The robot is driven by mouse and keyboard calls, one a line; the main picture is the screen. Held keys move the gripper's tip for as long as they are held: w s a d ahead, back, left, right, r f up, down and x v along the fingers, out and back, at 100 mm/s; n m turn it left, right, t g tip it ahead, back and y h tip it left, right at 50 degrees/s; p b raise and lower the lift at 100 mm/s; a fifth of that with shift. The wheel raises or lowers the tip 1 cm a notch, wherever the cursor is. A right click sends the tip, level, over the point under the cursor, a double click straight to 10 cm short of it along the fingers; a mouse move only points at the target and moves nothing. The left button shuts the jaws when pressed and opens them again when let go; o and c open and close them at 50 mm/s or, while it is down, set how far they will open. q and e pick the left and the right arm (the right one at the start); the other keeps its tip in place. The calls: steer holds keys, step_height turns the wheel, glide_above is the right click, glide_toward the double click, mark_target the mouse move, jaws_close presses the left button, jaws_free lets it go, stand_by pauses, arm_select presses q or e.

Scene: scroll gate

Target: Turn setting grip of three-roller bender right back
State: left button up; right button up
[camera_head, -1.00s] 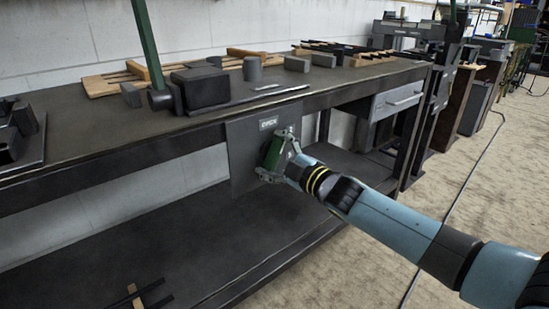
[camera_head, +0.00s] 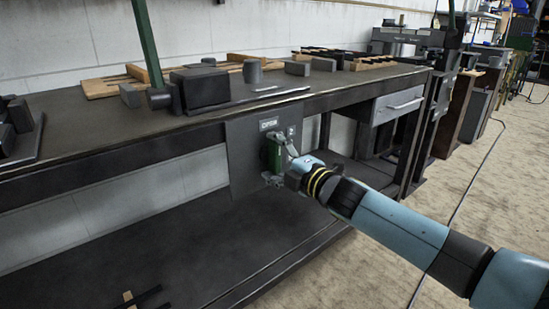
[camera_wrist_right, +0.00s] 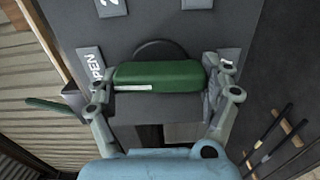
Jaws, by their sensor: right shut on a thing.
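The green setting grip (camera_head: 274,150) is on a dark panel (camera_head: 241,165) at the bench's front. In the head view it stands nearly upright below an OPEN label (camera_head: 269,124). In the wrist view the green grip (camera_wrist_right: 158,74) lies crosswise before a dark round hub (camera_wrist_right: 160,49). My right gripper (camera_head: 279,160) is shut on it; in the wrist view a finger of the gripper (camera_wrist_right: 158,78) sits at each end of the bar. The far side of the grip is hidden. My left gripper is not in view.
The workbench top (camera_head: 90,145) above the panel carries dark blocks and wooden racks. A green lever (camera_head: 146,43) rises at the left. A grey drawer (camera_head: 397,103) is right of the panel. A lower shelf (camera_head: 160,235) runs underneath. Open floor (camera_head: 480,190) lies to the right.

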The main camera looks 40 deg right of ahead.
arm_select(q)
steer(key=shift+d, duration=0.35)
arm_select(e)
steer(key=o, duration=1.1)
steer(key=shift+c, duration=0.2)
steer(key=shift+s, duration=0.4)
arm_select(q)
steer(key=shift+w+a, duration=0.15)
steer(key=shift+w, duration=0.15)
arm_select(e)
steer(key=s, duration=1.1)
steer(key=shift+d, duration=0.45)
steer(key=shift+s, duration=0.1)
